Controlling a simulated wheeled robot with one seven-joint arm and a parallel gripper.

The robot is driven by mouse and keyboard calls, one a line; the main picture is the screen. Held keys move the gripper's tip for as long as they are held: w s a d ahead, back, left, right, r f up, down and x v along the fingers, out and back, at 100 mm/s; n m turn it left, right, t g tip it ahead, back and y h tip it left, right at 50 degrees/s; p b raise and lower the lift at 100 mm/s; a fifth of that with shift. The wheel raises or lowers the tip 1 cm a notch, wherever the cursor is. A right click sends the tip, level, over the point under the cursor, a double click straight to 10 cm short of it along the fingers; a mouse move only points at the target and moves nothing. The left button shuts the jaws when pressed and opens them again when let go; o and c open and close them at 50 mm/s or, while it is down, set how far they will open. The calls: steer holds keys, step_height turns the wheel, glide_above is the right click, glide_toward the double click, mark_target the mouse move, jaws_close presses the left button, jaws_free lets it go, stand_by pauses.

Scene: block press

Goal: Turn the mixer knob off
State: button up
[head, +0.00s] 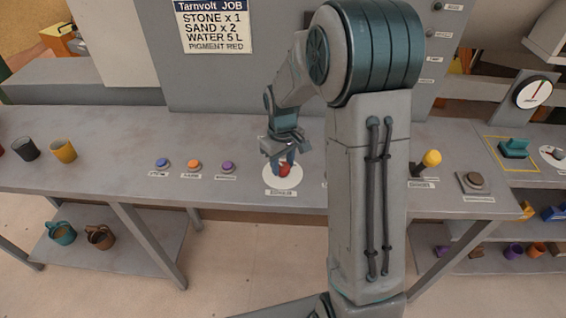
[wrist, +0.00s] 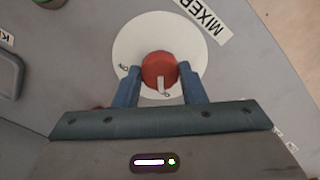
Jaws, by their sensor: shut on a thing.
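The mixer knob is a round red knob (wrist: 158,68) with a white pointer mark, set on a white round dial plate (wrist: 187,33). In the wrist view the pointer mark faces toward my gripper's palm. A label beside the plate reads "MIXER" (wrist: 203,15). My gripper (wrist: 160,82) has its two blue fingers on either side of the knob, shut on it. In the head view the red knob (head: 285,171) shows below my gripper (head: 283,160), on the white plate (head: 283,184).
Blue, orange and purple buttons (head: 194,165) lie left of the dial on the grey bench (head: 120,150). Mugs (head: 63,151) stand at the far left. A yellow-topped lever (head: 431,159) and a brown button (head: 475,180) are to the right, beyond my arm. A job sign (head: 213,25) hangs behind.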

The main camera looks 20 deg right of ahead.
mark_target(283, 166)
steer(key=shift+w+r+n, duration=0.1)
steer(key=shift+n, duration=0.2)
steer(key=o, duration=1)
step_height(283, 166, up, 14)
stand_by(0.5)
steer(key=s+m+t, duration=0.3)
steer(key=s+m, duration=0.2)
steer(key=s, duration=1.6)
steer(key=shift+f+m, duration=0.3)
steer(key=shift+f, duration=0.05)
